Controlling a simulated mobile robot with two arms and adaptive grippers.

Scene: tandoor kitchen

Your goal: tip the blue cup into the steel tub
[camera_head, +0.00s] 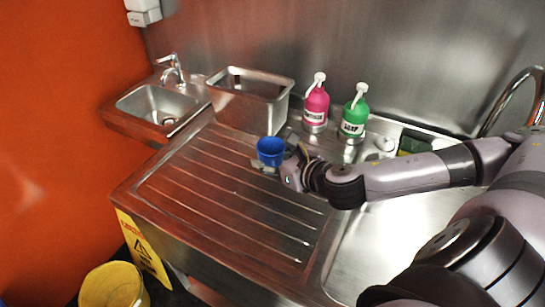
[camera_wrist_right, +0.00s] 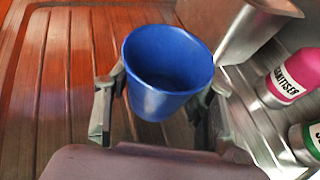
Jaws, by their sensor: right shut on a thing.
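The blue cup (camera_head: 270,151) is upright in the head view, in front of the steel tub. My right gripper (camera_head: 272,166) is shut on it from the right. In the right wrist view the cup (camera_wrist_right: 160,95) sits between the two fingers (camera_wrist_right: 158,108), its open mouth showing and its inside looking empty. The steel tub (camera_head: 247,104) stands at the back of the ribbed drainboard, behind and left of the cup; part of it shows in the wrist view (camera_wrist_right: 250,35). Whether the cup touches the drainboard is hard to tell. My left gripper is not in view.
A pink sanitiser bottle (camera_head: 316,106) and a green soap bottle (camera_head: 354,115) stand right of the tub. A small hand sink (camera_head: 158,102) is at the left. The drainboard (camera_head: 230,205) is clear in front. A yellow bucket (camera_head: 113,287) is below at left.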

